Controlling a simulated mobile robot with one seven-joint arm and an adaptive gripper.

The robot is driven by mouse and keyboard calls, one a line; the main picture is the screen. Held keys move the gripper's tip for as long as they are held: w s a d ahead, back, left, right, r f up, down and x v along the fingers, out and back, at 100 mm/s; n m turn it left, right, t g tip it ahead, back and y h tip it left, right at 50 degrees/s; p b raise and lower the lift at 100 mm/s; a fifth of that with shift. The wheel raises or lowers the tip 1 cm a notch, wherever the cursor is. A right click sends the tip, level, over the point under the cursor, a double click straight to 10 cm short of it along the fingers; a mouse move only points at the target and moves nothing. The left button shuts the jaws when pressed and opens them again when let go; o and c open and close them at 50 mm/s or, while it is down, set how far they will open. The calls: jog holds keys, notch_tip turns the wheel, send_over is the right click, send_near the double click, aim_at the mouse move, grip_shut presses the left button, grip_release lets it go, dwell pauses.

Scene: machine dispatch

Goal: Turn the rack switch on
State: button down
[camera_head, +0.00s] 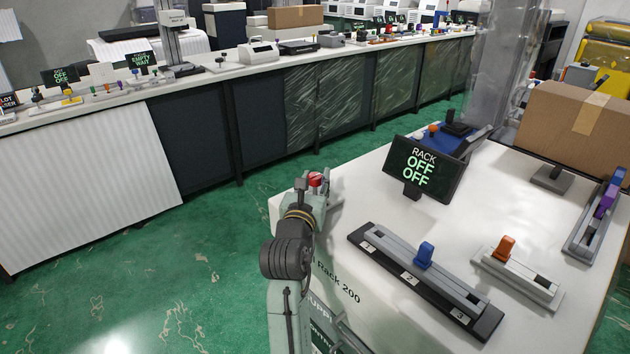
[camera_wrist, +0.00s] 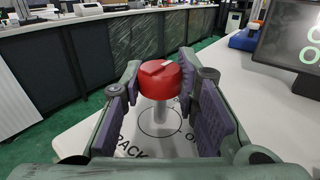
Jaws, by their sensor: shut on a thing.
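The rack switch is a red knob (camera_wrist: 159,78) on a pale post, over a printed circle on the white table top. The lettering in front of it starts "RACK". In the wrist view my gripper (camera_wrist: 165,92) has its two purple-padded fingers on either side of the red knob and is shut on it. In the head view the red knob (camera_head: 316,179) shows at the table's left corner, with my gripper (camera_head: 313,188) around it and hiding the post. The rack display (camera_head: 425,168) reads "RACK OFF OFF".
On the white table (camera_head: 350,205) are a slider with a blue handle (camera_head: 424,255), one with an orange handle (camera_head: 504,248) and one with a purple handle (camera_head: 605,198). A cardboard box (camera_head: 572,125) stands at the back right. Green floor (camera_head: 180,250) separates it from a long bench (camera_head: 215,82).

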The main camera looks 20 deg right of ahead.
jog(key=shift+m+h, duration=0.3)
jog(key=shift+h, duration=0.1)
jog(key=m+g+h+p, duration=0.1)
jog(key=g+h, duration=0.1)
jog(key=m+g+h+p, duration=0.2)
jog(key=shift+w+a+r+m+p, duration=0.1)
jog(key=shift+r+m+p, duration=0.1)
jog(key=shift+m+p, duration=0.1)
jog(key=m+g+h+p, duration=0.1)
jog(key=m+g, duration=0.1)
jog(key=g, duration=0.1)
jog(key=m+g+h+p, duration=0.1)
jog(key=m+g+h, duration=0.1)
jog(key=g, duration=0.1)
jog(key=shift+f+m+g, duration=0.1)
jog(key=shift+m+g, duration=0.2)
jog(key=shift+g, duration=0.1)
jog(key=m+g, duration=0.2)
jog(key=g, duration=0.2)
jog(key=m+g, duration=0.3)
jog(key=g, duration=0.1)
jog(key=shift+f, duration=0.1)
jog(key=shift+f+m+g+y+b, duration=0.1)
jog(key=shift+m+g+y+b, duration=0.35)
jog(key=shift+m+g, duration=0.7)
jog(key=shift+f+m+g+y+b, duration=0.1)
jog(key=shift+m+g+y+b, duration=0.45)
jog(key=shift+g, duration=1)
jog(key=shift+m+g, duration=0.4)
